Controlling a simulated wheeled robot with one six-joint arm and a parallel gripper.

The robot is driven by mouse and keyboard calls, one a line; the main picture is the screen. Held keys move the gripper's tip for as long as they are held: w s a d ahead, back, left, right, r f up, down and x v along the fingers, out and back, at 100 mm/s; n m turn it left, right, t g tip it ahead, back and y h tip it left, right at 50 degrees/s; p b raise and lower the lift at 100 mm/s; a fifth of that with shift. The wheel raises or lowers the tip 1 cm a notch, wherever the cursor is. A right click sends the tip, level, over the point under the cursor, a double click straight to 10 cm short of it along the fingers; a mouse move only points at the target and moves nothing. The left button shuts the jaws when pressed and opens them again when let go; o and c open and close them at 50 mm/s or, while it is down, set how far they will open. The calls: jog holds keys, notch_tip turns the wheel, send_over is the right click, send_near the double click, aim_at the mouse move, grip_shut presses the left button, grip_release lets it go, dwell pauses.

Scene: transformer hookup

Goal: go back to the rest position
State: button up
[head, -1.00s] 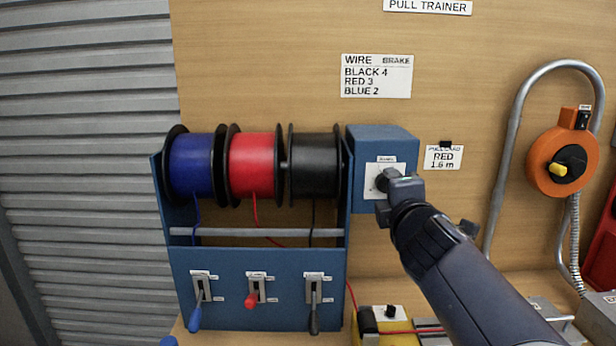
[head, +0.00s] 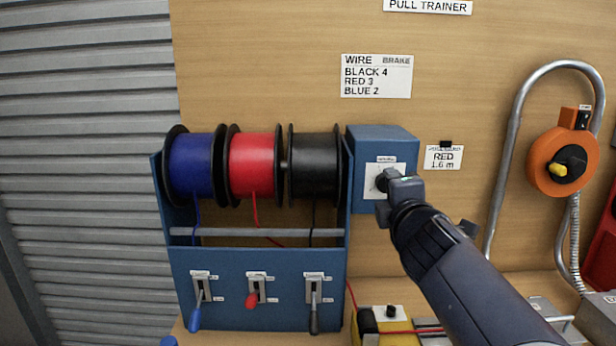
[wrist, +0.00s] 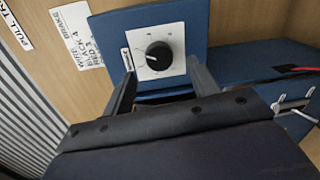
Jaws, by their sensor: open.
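My gripper (wrist: 163,88) is open in the wrist view, with its two fingers spread apart and nothing between them. A black knob (wrist: 159,56) on a white dial plate (wrist: 140,38) sits just beyond the fingertips, on the front of a blue box (wrist: 190,18). In the head view my gripper (head: 396,192) is in front of the dial on the blue box (head: 385,140) and hides part of it. I cannot tell there whether a finger touches the knob. My arm reaches in from the lower right.
Left of the box, a blue rack (head: 250,265) holds a blue spool (head: 190,165), a red spool (head: 252,165) and a black spool (head: 315,165), with levers below. An orange reel (head: 552,160) and a bent grey pipe (head: 510,140) stand right. A yellow box (head: 402,322) is low in front.

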jog(key=shift+w+d+f+m+t+y+p, duration=0.2)
jog(key=shift+w+m+p, duration=0.35)
jog(key=shift+m+p, duration=2)
jog(key=shift+w+a+r+m+t+y+p, duration=0.15)
jog(key=shift+w+m+y+p, duration=0.8)
jog(key=shift+m, duration=2.7)
jog(key=shift+w+d+f+m+t+h+p, duration=0.1)
jog(key=shift+w+d+m+h+p, duration=0.2)
jog(key=shift+m+p, duration=2.45)
jog(key=shift+s+a+m+b, duration=0.1)
jog(key=shift+m+b, duration=0.25)
jog(key=shift+b, duration=0.05)
